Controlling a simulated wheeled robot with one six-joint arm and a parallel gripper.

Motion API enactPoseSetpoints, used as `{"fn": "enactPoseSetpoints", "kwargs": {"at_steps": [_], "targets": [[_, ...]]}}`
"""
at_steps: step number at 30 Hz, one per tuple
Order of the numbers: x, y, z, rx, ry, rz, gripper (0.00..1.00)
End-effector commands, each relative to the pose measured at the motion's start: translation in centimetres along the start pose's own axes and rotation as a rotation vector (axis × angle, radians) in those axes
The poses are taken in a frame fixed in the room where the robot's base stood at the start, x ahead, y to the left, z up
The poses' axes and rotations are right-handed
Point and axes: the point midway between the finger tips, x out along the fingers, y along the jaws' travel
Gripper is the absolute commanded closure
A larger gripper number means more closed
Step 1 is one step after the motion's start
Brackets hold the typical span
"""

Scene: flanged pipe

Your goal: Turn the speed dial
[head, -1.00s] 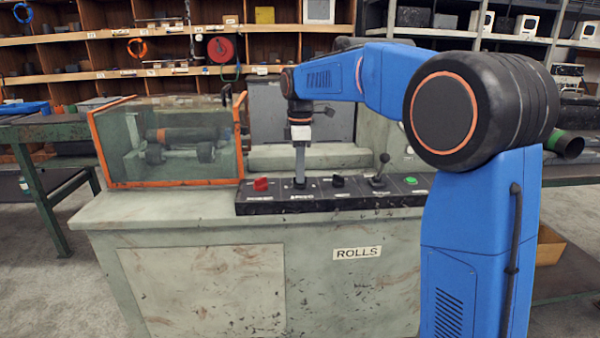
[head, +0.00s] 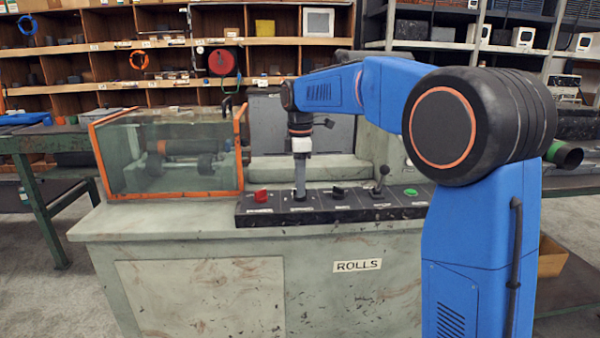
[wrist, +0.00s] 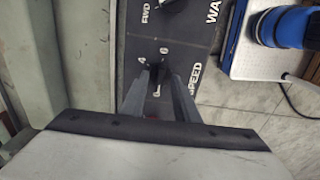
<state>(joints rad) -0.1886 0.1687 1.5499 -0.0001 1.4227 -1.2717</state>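The speed dial (wrist: 156,71) is a small dark knob on the black control panel (head: 407,206), with numbers around it and the word SPEED beside it. My gripper (head: 300,194) points straight down at the panel, between the red knob and a black switch. In the wrist view my gripper (wrist: 156,67) has its two fingers on either side of the dial, their tips close together and appearing to pinch it. The fingers hide much of the dial, and its exact setting cannot be read. In the head view the dial is hidden behind the fingers.
On the panel are a red knob (head: 261,195), a black switch (head: 338,193), an upright lever (head: 381,181) and a green button (head: 410,192). A clear guard box with orange edges (head: 170,158) stands left of my gripper on the machine.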

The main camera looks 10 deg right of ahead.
Motion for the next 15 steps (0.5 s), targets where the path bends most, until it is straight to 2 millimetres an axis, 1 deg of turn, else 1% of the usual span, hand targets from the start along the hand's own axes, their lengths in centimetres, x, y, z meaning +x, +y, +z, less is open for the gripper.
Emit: {"fn": "enactPoseSetpoints", "kwargs": {"at_steps": [5,15], "targets": [[-1.7,0.1,0.0,0.000,0.001,0.002,0.72],[-8.4,0.1,0.0,0.000,0.001,0.003,0.72]]}}
